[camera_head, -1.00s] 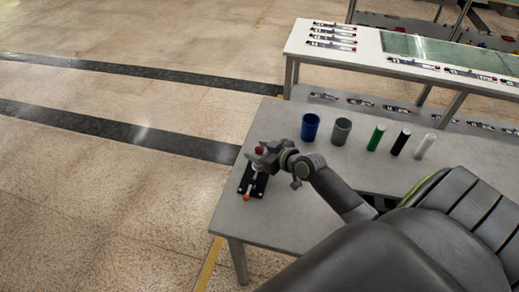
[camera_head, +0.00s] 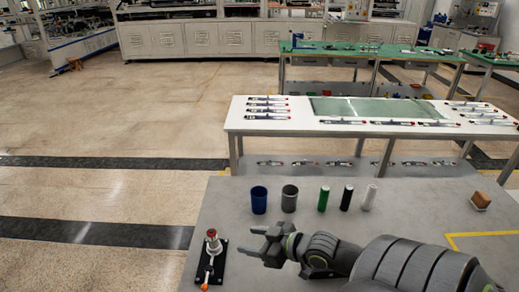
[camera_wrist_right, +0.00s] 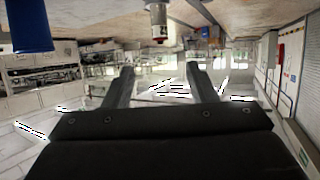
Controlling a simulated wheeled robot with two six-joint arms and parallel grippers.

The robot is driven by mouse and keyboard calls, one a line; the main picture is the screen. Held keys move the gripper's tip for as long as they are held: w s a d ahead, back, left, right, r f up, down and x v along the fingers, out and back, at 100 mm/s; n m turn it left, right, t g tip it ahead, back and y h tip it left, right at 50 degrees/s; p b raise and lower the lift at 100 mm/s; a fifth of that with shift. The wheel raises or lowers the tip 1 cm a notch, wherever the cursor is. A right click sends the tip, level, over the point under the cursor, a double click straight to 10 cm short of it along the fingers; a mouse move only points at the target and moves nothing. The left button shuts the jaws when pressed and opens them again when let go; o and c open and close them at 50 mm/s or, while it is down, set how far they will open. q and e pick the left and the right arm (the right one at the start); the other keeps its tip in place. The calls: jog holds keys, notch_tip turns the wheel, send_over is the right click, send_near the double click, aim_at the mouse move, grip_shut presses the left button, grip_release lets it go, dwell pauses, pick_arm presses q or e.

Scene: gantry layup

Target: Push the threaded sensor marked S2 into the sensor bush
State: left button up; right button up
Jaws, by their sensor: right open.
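A pale upright sensor with a red top (camera_head: 212,242) stands in a holder on a black base plate (camera_head: 218,272) at the table's left front. I cannot read an S2 mark, and the bush and depth of seating cannot be made out. The base also has an orange knob (camera_head: 204,287). My right gripper (camera_head: 259,241) is open and empty, to the right of the sensor and apart from it. In the right wrist view my fingers (camera_wrist_right: 162,78) are spread with nothing between them, and the red-ended sensor (camera_wrist_right: 157,20) shows upside down beyond them. My left gripper is not in view.
Blue (camera_head: 259,199) and grey (camera_head: 289,197) cups and green (camera_head: 323,198), black (camera_head: 346,197) and white (camera_head: 369,197) cylinders stand behind my right arm on the grey table (camera_head: 225,205). A brown block (camera_head: 481,200) sits at the right. A white table (camera_head: 270,127) stands behind.

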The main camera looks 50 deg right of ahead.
jog(key=shift+v, duration=1)
jog(key=shift+a+f, duration=0.1)
